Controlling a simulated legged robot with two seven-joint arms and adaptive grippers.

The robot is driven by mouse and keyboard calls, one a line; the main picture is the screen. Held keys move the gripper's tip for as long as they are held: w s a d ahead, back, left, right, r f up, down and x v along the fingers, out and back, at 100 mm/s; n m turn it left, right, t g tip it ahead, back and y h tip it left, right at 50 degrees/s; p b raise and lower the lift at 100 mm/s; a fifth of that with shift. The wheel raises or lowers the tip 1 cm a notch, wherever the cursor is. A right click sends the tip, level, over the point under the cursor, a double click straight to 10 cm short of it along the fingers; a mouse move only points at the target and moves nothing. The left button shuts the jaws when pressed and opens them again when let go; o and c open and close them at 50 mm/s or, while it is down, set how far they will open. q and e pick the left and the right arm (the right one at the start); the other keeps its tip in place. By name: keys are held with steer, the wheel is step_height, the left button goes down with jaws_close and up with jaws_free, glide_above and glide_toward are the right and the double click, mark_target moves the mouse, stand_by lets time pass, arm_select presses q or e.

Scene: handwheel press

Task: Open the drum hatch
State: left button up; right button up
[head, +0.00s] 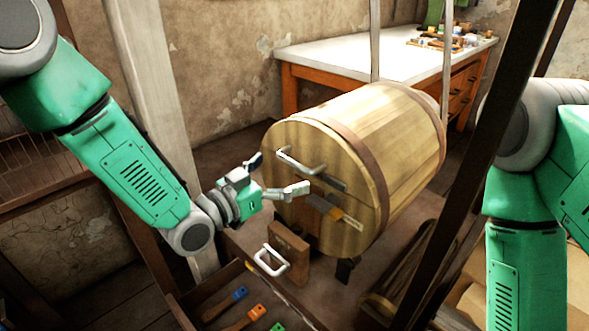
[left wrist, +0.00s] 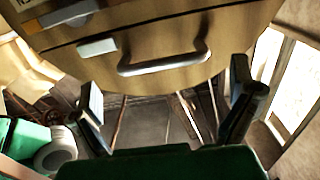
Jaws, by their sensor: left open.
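The wooden drum (head: 400,125) lies on its side with its round end face (head: 300,225) toward me. A silver bar handle (head: 300,163) is fixed on that face; it also shows in the left wrist view (left wrist: 165,66). A latch with an orange and dark grip (head: 325,207) sits lower right of the handle. My left gripper (head: 278,174) is open and empty in front of the face. In the left wrist view its two fingers (left wrist: 165,80) stand apart on either side of the handle, without visible contact. The hatch looks closed. My right gripper is out of view.
A wooden block with a white handle (head: 285,252) stands below the drum. An open drawer or tray (head: 190,300) with coloured-handled tools (head: 245,318) is at bottom. Dark posts flank the drum at right. A white-topped workbench (head: 340,57) stands behind.

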mark_target(295, 164)
arm_select(q)
steer(key=shift+b+x, duration=0.35)
steer(key=shift+x, duration=1.65)
